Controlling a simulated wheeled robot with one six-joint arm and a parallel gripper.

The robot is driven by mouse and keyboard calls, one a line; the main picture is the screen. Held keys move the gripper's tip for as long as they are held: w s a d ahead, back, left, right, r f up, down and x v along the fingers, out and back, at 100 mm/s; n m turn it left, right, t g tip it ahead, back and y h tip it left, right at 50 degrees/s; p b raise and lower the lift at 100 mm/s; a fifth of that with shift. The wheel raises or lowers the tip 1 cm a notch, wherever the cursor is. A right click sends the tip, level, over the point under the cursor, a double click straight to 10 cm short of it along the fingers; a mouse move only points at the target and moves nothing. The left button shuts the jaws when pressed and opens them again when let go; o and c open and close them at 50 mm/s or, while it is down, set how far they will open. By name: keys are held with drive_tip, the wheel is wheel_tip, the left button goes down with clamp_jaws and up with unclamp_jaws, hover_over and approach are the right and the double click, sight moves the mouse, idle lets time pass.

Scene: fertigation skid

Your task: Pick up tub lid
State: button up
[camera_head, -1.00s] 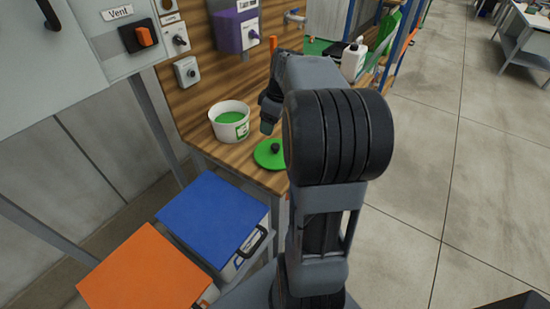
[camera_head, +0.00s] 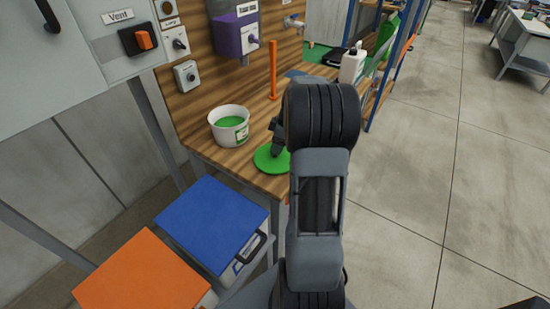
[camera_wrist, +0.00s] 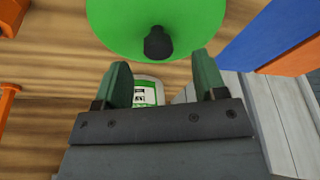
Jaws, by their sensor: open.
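The tub lid (camera_head: 271,159) is a round green disc with a dark knob, lying on the wooden bench near its front edge. In the wrist view the lid (camera_wrist: 195,28) fills the top middle, with its black knob (camera_wrist: 158,43) just beyond the fingertips and roughly centred between them. My gripper (camera_wrist: 162,72) is open and empty, with two green fingers apart. In the head view my gripper (camera_head: 279,150) is at the lid, and my arm partly hides it. The white tub (camera_head: 229,126) with green contents stands behind and left of the lid.
A blue-topped box (camera_head: 212,220) and an orange-topped box (camera_head: 142,275) stand below the bench front. An orange upright rod (camera_head: 273,70) and a white pump bottle (camera_head: 352,64) are farther back on the bench. A purple dispenser (camera_head: 236,34) hangs on the back panel.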

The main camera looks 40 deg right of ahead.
drive_tip(key=shift+p+x, duration=0.35)
drive_tip(key=shift+x, duration=2.05)
drive_tip(key=c, duration=1)
drive_tip(key=shift+r, duration=0.1)
